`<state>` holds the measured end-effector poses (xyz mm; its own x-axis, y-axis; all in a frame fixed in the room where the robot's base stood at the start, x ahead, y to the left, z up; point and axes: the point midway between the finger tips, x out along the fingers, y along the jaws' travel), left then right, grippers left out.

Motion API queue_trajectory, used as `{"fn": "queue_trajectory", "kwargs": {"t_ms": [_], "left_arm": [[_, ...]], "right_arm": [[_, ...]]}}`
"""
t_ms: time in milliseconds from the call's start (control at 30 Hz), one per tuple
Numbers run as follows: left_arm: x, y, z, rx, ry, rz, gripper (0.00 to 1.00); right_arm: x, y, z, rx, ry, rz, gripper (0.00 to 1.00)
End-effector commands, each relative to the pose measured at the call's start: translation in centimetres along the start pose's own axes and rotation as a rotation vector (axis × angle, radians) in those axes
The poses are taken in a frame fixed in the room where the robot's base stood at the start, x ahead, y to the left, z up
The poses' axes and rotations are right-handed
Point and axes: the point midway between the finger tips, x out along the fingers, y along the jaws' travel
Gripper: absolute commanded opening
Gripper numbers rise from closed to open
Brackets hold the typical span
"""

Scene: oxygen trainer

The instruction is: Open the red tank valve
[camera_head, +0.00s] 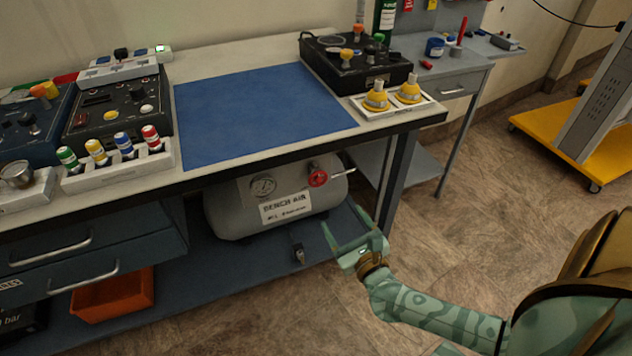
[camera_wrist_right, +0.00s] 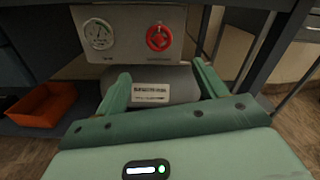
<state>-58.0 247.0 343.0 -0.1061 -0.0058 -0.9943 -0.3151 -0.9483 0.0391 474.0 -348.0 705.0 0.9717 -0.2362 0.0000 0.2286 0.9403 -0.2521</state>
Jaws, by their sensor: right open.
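The red tank valve (camera_head: 317,176) is a round red handwheel on the grey panel of the bench air tank (camera_head: 232,218), under the bench. My left gripper is not in view.
A pressure gauge (camera_head: 263,187) sits left of the valve. The bench top (camera_head: 250,165) overhangs the tank, and a dark bench leg (camera_head: 396,180) stands to the right. An orange bin (camera_head: 112,296) is on the lower shelf (camera_head: 215,285). Open floor lies in front.

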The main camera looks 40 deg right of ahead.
Motion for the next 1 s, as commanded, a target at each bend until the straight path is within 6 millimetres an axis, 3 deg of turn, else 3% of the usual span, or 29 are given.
{"fn": "queue_trajectory", "kwargs": {"t_ms": [167, 433, 600, 800, 1000], "left_arm": [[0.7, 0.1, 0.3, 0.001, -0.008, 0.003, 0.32], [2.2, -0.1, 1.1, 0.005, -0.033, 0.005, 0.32], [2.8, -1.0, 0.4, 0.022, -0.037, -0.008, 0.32], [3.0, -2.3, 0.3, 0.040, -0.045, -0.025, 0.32], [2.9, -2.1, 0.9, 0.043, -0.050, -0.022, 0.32]], "right_arm": [[2.9, 0.1, -0.2, -0.002, -0.002, 0.000, 0.71], [9.9, 0.1, -0.3, -0.005, -0.001, 0.001, 0.71], [13.4, 0.2, -0.3, -0.005, 0.000, 0.002, 0.71], [15.5, 0.1, -0.2, -0.007, 0.001, 0.003, 0.71], [15.9, 0.1, 0.0, -0.006, 0.000, 0.003, 0.71]]}}
